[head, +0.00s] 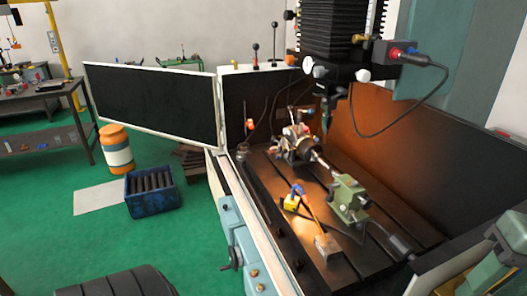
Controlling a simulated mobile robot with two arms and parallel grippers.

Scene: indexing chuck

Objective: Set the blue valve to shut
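A small blue part (297,189), which looks like the blue valve, is on the machine table just above a small yellow block (290,203). A thin orange-tan hose or rod (309,217) runs from beside it down to a grey block (326,246). The blue part is too small to tell which way its handle is turned. Neither of my grippers shows in the head view.
The chuck unit (298,143) stands behind the blue part, and a green tailstock (350,199) stands to its right. The machine head (338,70) hangs above with a black cable. A white-rimmed door panel (152,103) stands open at left. A blue crate (150,196) is on the floor.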

